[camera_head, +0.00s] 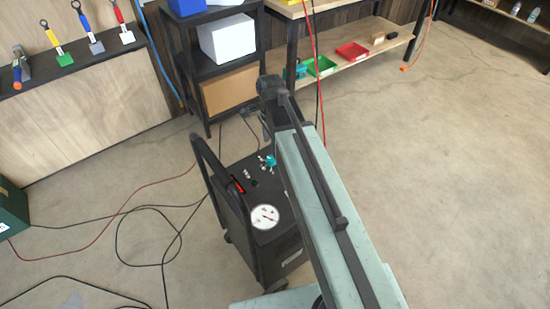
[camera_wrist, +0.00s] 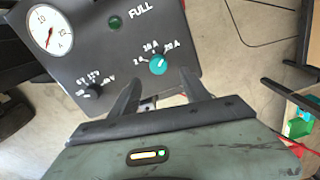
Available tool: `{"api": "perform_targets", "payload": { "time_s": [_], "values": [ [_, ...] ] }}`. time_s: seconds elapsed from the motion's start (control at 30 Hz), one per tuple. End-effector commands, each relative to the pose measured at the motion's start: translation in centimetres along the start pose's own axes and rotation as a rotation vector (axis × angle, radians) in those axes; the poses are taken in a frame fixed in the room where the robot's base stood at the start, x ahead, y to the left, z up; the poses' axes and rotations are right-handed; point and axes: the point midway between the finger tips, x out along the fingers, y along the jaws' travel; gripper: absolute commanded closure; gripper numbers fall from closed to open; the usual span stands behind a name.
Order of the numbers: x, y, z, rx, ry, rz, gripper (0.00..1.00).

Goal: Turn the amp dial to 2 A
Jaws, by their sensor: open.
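The teal amp dial (camera_wrist: 157,65) sits on the dark top panel of the charger cart (camera_wrist: 195,28). White marks ring its upper side: 2 A on its left, two higher values above and to the upper right. Its pointer seems to face the upper-right mark, but it is small. In the head view the dial (camera_head: 271,161) shows beside my arm. My gripper (camera_wrist: 160,88) is open and empty, its two fingertips just below the dial in the wrist view. I see no contact with the dial.
A black voltage knob (camera_wrist: 93,90), a green FULL light (camera_wrist: 115,22) and a white gauge (camera_wrist: 50,28) share the panel. The cart's handle (camera_head: 212,160) rises at its left. Cables (camera_head: 150,225) lie on the floor. A shelf (camera_head: 205,75) and workbench (camera_head: 340,68) stand behind.

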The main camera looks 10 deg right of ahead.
Motion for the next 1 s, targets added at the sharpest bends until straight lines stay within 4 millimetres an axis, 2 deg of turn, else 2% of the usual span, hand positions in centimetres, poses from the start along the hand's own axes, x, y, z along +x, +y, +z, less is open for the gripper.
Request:
{"api": "perform_targets", "payload": {
  "time_s": [0.4, 0.53, 0.77, 0.97, 1.0],
  "values": [
    [6.9, 0.0, 0.1, -0.003, 0.0, 0.0, 0.45],
    [7.7, 0.0, 0.1, -0.004, 0.0, 0.0, 0.45],
    [7.4, 0.0, 0.1, -0.005, 0.0, 0.0, 0.45],
    [7.4, -0.1, 0.1, -0.005, 0.0, -0.001, 0.98],
    [7.4, -0.1, 0.1, -0.005, 0.0, -0.002, 1.0]
  ]
}}
